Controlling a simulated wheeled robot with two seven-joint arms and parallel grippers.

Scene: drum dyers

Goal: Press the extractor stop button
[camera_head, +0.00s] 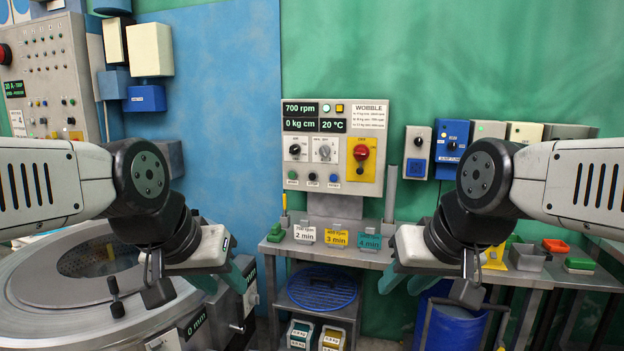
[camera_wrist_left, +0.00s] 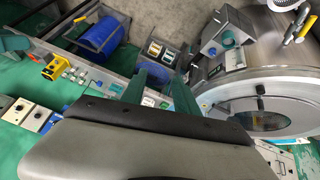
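The control panel (camera_head: 335,148) is upright on the back wall, with displays reading 700 rpm, 0 kg cm and 20 °C. Its lower row has a green button (camera_head: 292,174), a dark button (camera_head: 312,176) and a blue button (camera_head: 334,178); their small labels are unreadable. A red mushroom button (camera_head: 361,152) sits on a yellow plate at its right. Which one is the extractor stop is not legible. My left gripper (camera_head: 222,280) is low left of the panel, open and empty; its parted green fingers show in the left wrist view (camera_wrist_left: 160,88). My right gripper (camera_head: 405,284) is low right, apparently open and empty. Neither touches the panel.
A metal shelf (camera_head: 375,257) with 2, 3 and 4 min cards stands below the panel. The round drum machine (camera_head: 40,285) is at left, beside my left gripper. A blue drum (camera_head: 446,325) is under my right gripper. Space before the panel is clear.

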